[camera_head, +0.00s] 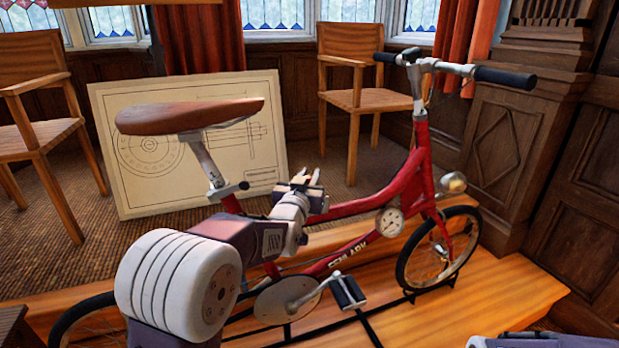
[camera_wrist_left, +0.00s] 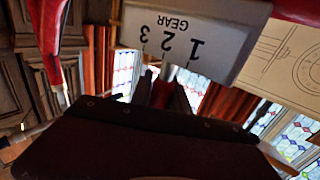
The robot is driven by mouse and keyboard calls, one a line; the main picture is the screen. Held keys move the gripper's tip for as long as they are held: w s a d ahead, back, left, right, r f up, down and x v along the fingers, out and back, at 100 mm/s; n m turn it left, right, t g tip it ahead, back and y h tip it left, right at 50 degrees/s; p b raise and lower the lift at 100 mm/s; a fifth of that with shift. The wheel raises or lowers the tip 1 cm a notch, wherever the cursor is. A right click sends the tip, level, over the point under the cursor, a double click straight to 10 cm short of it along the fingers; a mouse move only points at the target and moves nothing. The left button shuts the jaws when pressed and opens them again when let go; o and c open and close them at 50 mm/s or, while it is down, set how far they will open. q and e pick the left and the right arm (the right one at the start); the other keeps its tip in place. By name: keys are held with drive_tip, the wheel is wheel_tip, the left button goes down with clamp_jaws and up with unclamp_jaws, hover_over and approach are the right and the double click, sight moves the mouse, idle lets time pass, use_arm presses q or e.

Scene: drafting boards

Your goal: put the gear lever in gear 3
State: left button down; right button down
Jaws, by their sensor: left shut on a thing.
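The red bicycle (camera_head: 345,255) stands on a wooden platform. In the left wrist view a pale gear panel (camera_wrist_left: 205,25) shows upside down, marked GEAR with 1, 2 and 3. The gear lever (camera_wrist_left: 167,72) is a thin stem coming out below the panel, close to the tick of 2. My left gripper (camera_head: 313,182) is at the bicycle's frame, ahead of the saddle. It also shows in the left wrist view (camera_wrist_left: 162,90), shut on the lever's red end. In the head view the panel and lever are hidden by my gripper.
The saddle (camera_head: 190,115) is close above my left arm. The handlebar (camera_head: 455,68) is at the upper right, the pedal (camera_head: 348,291) below the gripper. A drawing board (camera_head: 130,190) leans behind the bicycle. Part of my right arm shows at the bottom right.

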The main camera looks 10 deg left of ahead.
idle(0.4)
use_arm(q)
drive_tip(key=d+m+g+p, duration=0.1)
drive_tip(key=p, duration=0.3)
drive_tip(key=w+d+f+m+g+p, duration=0.1)
drive_tip(key=p, duration=0.3)
drive_tip(key=w+d+m+g+y+p, duration=0.1)
drive_tip(key=m+p, duration=0.1)
drive_tip(key=p, duration=0.2)
drive_tip(key=shift+w+d+f+p, duration=0.1)
drive_tip(key=shift+d+f+p, duration=0.05)
drive_tip(key=shift+f+p, duration=0.25)
drive_tip(key=c, duration=1.3)
unclamp_jaws()
drive_tip(key=shift+o, duration=0.2)
drive_tip(key=p+v, duration=0.1)
drive_tip(key=v, duration=0.8)
